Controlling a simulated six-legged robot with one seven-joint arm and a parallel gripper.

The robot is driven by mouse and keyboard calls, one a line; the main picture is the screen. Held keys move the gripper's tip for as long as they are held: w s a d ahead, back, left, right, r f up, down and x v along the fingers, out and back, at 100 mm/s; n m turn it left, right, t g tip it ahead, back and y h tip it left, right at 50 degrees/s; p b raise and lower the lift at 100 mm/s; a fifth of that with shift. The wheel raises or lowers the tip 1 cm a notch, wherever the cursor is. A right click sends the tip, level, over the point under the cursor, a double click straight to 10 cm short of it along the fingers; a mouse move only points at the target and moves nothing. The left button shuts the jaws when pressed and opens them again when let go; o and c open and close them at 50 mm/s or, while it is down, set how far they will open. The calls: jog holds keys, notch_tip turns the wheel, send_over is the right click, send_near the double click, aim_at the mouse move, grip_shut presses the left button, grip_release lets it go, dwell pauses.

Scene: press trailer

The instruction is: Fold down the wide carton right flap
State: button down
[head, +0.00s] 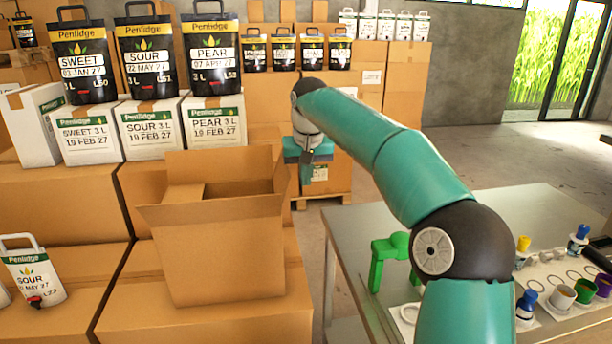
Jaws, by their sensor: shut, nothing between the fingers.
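The wide carton (220,258) is a brown box with an open top, standing on larger brown boxes left of centre in the head view. Its back flap (232,167) stands up. Its right flap (281,172) also stands up, seen nearly edge-on. A front flap (160,213) slants outward along the near edge. A flap part shows inside at the left (184,194). My gripper (307,180) is just right of the right flap, pointing down, with its narrow fingers together and empty. Whether it touches the flap cannot be told.
Black Penlidge pouches (210,60) stand on white cartons (215,120) behind the wide carton. A white pouch (33,275) is at the left. A grey table (490,215) at the right bears a green stand (388,258) and small cups. Floor shows between.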

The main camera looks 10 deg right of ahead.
jog(key=a+f, duration=0.4)
jog(key=a, duration=0.8)
jog(key=shift+a, duration=0.3)
dwell(1.2)
jog(key=shift+f, duration=0.1)
